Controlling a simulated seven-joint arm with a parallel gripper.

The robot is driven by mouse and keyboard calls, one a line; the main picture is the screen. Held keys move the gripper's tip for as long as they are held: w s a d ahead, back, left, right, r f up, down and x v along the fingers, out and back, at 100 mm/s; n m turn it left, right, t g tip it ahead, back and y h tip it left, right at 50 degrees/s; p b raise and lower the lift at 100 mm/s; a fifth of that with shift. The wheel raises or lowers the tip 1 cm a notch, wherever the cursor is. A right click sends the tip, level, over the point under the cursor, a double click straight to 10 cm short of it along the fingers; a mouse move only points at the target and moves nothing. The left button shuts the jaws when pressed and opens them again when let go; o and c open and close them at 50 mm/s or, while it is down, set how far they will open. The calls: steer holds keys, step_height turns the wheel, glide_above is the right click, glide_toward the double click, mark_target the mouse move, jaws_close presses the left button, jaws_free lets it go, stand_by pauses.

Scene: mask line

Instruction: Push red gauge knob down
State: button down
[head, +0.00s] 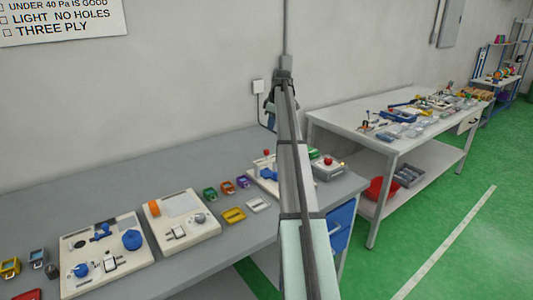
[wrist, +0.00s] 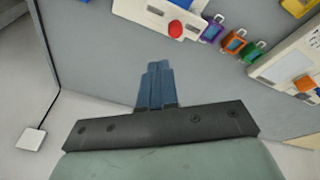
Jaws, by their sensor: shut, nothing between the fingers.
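A red knob (head: 267,152) stands on a white panel (head: 258,177) near the right end of the grey bench; my arm hides part of this panel. In the wrist view the red knob (wrist: 176,29) is near the top, on the edge of the white panel (wrist: 150,17). A second red knob (head: 328,160) sits on a grey box (head: 330,172) right of my arm. I cannot tell which one is the gauge knob. My gripper (head: 271,117) is raised, seen against the wall. Its blue fingers (wrist: 157,68) are together and empty, apart from the knob.
Purple (wrist: 214,28), orange (wrist: 234,42) and green (wrist: 253,51) small frames lie beside the panel. Two more white panels (head: 105,257) (head: 181,220) stand on the left of the bench. The wall is close behind. Bare bench lies along the back left.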

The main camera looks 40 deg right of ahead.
mark_target(266, 152)
steer(key=shift+a+f+n+g, duration=0.2)
steer(key=shift+a+f+g, duration=0.25)
steer(key=shift+f, duration=0.2)
steer(key=shift+a+f+n+g, duration=0.2)
steer(key=shift+a+f+g, duration=0.2)
steer(key=shift+f, duration=0.25)
steer(key=shift+f, duration=0.15)
steer(key=shift+w+a+f, duration=0.1)
steer(key=shift+w+f, duration=0.05)
steer(key=shift+f, duration=1.5)
steer(key=shift+w+a+f, duration=0.1)
steer(key=shift+f, duration=2.5)
steer(key=shift+s+d+r, duration=0.3)
steer(key=shift+s+d, duration=0.2)
steer(key=shift+s, duration=0.1)
steer(key=shift+s+d+r, duration=0.3)
steer(key=shift+s+d, duration=0.15)
steer(key=shift+s, duration=0.15)
